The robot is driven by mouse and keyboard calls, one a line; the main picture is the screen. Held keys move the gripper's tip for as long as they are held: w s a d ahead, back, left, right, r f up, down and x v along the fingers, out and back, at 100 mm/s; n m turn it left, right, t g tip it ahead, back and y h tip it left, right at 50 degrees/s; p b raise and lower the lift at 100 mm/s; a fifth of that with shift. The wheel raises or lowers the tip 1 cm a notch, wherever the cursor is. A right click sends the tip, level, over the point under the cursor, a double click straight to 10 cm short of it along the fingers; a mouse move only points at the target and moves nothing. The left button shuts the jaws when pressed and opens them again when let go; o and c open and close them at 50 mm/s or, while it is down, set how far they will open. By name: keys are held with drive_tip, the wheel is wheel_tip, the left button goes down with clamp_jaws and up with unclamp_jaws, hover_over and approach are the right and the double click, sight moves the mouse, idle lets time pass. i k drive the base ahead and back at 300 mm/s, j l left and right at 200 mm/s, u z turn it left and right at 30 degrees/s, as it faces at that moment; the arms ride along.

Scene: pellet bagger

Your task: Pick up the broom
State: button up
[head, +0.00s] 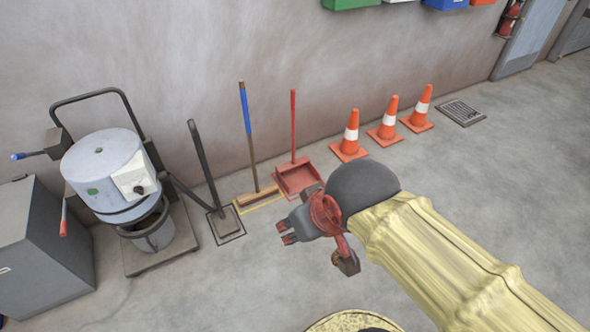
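The broom stands upright against the wall. Its handle (246,115) is blue at the top and brown wood below, and its wide tan head (257,197) rests on the floor inside a yellow outline. My gripper (287,232) is in front of it, lower and to the right in the picture, apart from the broom. The broom is in full view.
A red long-handled dustpan (296,177) stands close right of the broom. A dark-handled tool (228,220) leans on its left. A drum machine (105,170) is further left; several orange cones (388,126) line the wall at right. Open floor lies in front.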

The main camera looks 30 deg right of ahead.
sight(245, 200)
drive_tip(key=i+z, duration=0.15)
drive_tip(key=z, duration=0.25)
drive_tip(key=i+z, duration=0.1)
drive_tip(key=z, duration=0.3)
drive_tip(key=i+j+z, duration=0.1)
drive_tip(key=z, duration=0.25)
drive_tip(key=i+j+z, duration=0.15)
drive_tip(key=i+j, duration=0.15)
drive_tip(key=i+j+z, duration=0.1)
drive_tip(key=i+j, duration=0.15)
drive_tip(key=j, duration=0.2)
drive_tip(key=i+j+z, duration=0.15)
drive_tip(key=j, duration=0.3)
drive_tip(key=i+j+z, duration=0.1)
drive_tip(key=i+j, duration=0.25)
drive_tip(key=j, duration=0.1)
